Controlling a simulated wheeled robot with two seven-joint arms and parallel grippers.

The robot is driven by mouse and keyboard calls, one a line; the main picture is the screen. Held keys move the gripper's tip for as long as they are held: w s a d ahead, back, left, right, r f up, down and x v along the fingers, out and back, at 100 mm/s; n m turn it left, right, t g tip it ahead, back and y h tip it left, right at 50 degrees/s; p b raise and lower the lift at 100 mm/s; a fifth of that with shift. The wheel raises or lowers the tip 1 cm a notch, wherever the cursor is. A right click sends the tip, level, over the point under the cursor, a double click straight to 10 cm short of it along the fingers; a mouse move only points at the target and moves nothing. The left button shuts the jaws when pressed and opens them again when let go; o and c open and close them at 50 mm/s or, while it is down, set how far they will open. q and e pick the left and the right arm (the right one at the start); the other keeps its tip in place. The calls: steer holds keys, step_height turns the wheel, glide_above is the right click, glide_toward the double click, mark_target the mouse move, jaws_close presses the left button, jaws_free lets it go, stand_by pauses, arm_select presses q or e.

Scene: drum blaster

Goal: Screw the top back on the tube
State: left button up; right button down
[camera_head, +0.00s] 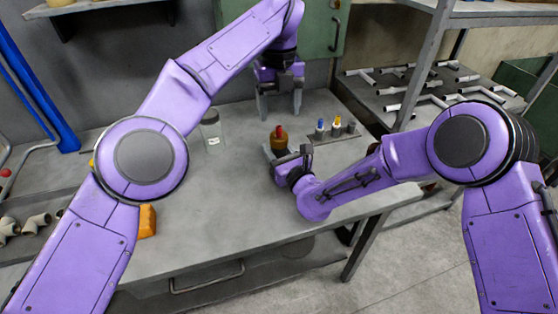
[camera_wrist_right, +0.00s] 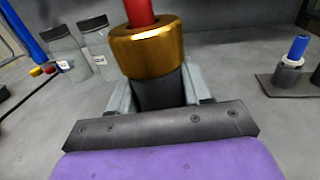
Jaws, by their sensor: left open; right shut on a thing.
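The tube (camera_wrist_right: 158,94) is a dark upright cylinder, with a wide brass-coloured collar (camera_wrist_right: 147,50) at its upper end. A red piece (camera_wrist_right: 140,12) rises from the collar's centre; its upper end is cut off in the right wrist view. The collar (camera_head: 279,141) and red piece (camera_head: 279,130) also show in the head view. I cannot tell whether the collar is fully seated. My right gripper (camera_head: 281,158) is shut around the tube's dark body, below the collar. My left gripper (camera_head: 280,106) is open and empty, fingers pointing down, above and behind the tube.
A small rack (camera_head: 329,137) with a blue-topped piece (camera_head: 320,126) and a yellow-topped piece (camera_head: 337,121) stands right of the tube. A glass jar (camera_head: 211,131) stands to the left. An orange block (camera_head: 147,221) lies near the front edge. The table's middle (camera_head: 225,190) is clear.

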mark_target(279, 127)
steer(key=shift+f, duration=0.1)
arm_select(q)
steer(key=shift+f, duration=4.05)
steer(key=c, duration=1.1)
steer(key=o, duration=1.3)
steer(key=shift+r, duration=0.1)
step_height(279, 127, up, 8)
steer(key=shift+f, duration=0.35)
arm_select(e)
steer(key=shift+c, duration=2.1)
jaws_free()
